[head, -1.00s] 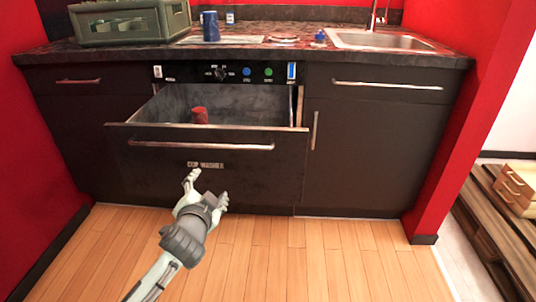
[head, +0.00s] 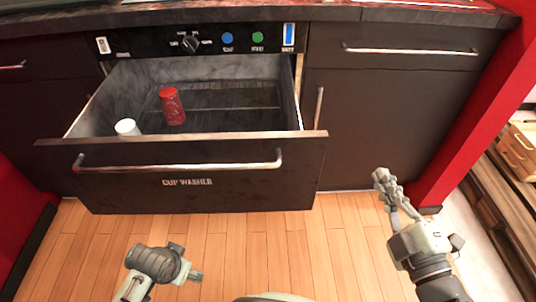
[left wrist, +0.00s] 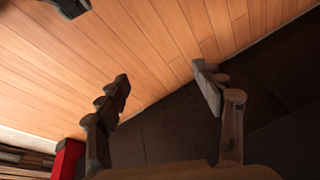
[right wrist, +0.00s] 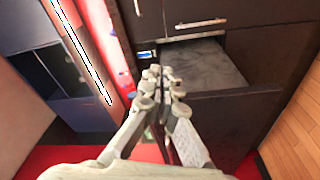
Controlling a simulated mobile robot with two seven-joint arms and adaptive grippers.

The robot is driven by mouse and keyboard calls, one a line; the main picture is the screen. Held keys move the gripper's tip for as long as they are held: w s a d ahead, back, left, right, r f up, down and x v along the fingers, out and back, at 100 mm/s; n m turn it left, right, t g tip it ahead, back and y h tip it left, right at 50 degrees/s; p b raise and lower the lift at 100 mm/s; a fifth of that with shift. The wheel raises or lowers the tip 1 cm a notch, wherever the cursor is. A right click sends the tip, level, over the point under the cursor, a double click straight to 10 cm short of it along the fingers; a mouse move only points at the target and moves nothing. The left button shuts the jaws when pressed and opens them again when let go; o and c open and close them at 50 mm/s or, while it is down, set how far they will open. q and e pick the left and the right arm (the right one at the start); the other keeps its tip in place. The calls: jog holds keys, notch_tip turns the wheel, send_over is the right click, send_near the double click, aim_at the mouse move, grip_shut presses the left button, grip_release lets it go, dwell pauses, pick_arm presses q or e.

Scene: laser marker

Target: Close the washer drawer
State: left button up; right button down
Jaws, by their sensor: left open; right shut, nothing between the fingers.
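The washer drawer (head: 110,190), dark and lettered "CUP WASHER", is pulled well out in the head view, with its bar handle (head: 180,163) across the front. Inside stand a red cup (head: 172,107) and a white cup (head: 127,127). My right gripper (head: 380,178) is shut and empty, right of the drawer front and apart from it; it also shows in the right wrist view (right wrist: 161,74). My left gripper (head: 192,272) is low in front of the drawer, partly hard to make out. The left wrist view shows its fingers (left wrist: 162,78) apart with nothing between them.
The control panel (head: 210,41) is above the drawer. A cabinet door with a handle (head: 318,108) is right of it. A red wall (head: 470,130) and wooden drawers (head: 515,150) stand at the far right. The wood floor (head: 280,250) before the drawer is clear.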

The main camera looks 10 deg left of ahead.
jog(key=s+a+f+n+g+y, duration=0.2)
jog(key=s+a+n+g+y, duration=0.65)
jog(key=a+n, duration=0.35)
jog(key=shift+t, duration=0.25)
jog(key=x, duration=0.4)
jog(key=w+p+x, duration=0.1)
jog(key=x, duration=0.3)
jog(key=d+p+x, duration=0.1)
jog(key=x, duration=0.3)
jog(key=shift+w+d+f, duration=0.1)
jog(key=shift+w, duration=0.25)
pick_arm(q)
notch_tip(320, 180, down, 5)
jog(key=shift+d+r, duration=0.1)
